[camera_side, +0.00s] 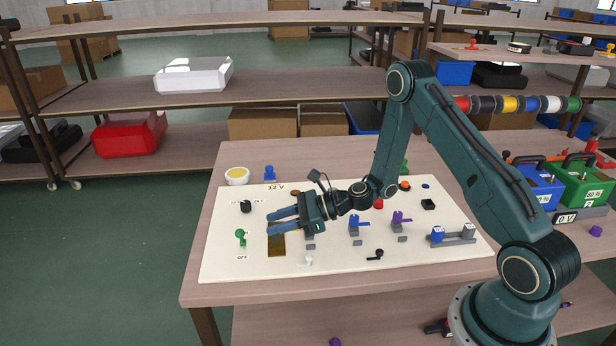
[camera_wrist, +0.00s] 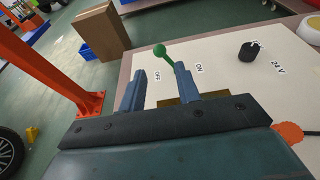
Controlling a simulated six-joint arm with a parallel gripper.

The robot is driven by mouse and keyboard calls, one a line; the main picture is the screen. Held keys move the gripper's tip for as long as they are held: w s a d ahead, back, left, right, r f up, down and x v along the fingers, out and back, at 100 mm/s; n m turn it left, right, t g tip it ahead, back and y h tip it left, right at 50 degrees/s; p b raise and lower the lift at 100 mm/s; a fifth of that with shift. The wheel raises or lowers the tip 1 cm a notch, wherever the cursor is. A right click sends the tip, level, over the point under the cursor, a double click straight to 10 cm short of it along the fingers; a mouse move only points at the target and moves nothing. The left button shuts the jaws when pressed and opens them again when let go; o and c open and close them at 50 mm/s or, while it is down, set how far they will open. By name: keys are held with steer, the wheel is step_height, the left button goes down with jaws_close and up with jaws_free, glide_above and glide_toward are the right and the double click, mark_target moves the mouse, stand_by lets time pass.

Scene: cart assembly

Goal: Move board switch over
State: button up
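The green switch (camera_side: 240,237) stands on the left part of the cream board (camera_side: 225,268), above the OFF label (camera_side: 242,257). Its round-headed lever (camera_wrist: 159,49) shows in the wrist view beyond my fingertips, tilted toward the OFF label (camera_wrist: 157,76) side; the ON label (camera_wrist: 198,68) lies to its right. The switch's base is partly hidden by my right finger. My gripper (camera_side: 269,221) is open and empty, its fingers apart and pointing left, to the right of the switch. The wrist view also shows the open fingers (camera_wrist: 160,70). Contact with the lever cannot be told.
A black knob (camera_side: 246,207) stands behind the switch, near the 24 V label. A brown plate (camera_side: 277,246) lies below my fingers. Blue (camera_side: 354,222) and purple (camera_side: 397,218) levered parts stand to the right.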

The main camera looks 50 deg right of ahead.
mark_target(241, 237)
steer(key=shift+a, duration=0.1)
steer(key=shift+x, duration=3.75)
steer(key=shift+w+f, duration=0.1)
steer(key=shift+w, duration=0.05)
steer(key=shift+c, duration=0.6)
steer(key=c, duration=0.4)
